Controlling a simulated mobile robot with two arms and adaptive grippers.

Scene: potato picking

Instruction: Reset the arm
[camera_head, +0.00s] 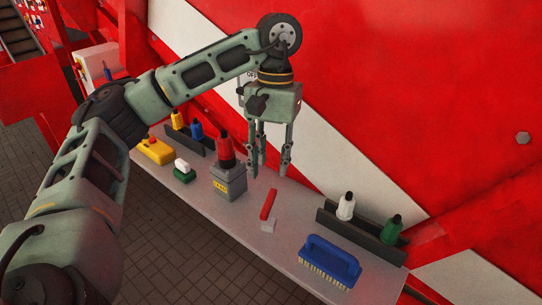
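My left arm (95,175) comes in from the left and reaches over the narrow grey table, bent at the elbow. My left gripper (270,170) points straight down above the table, close to the red wall. Its fingers are apart and nothing shows between them. The fingers are just right of a grey box (228,182) with a red-and-black top; I cannot tell whether they touch it. My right gripper is not in view.
On the table (210,205) are a yellow box (154,151), a red-handled scraper (268,206) and a blue brush (329,259). A white bottle (346,206) and a green bottle (391,229) stand in a dark rack. The red wall (400,100) rises behind; tiled floor lies in front.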

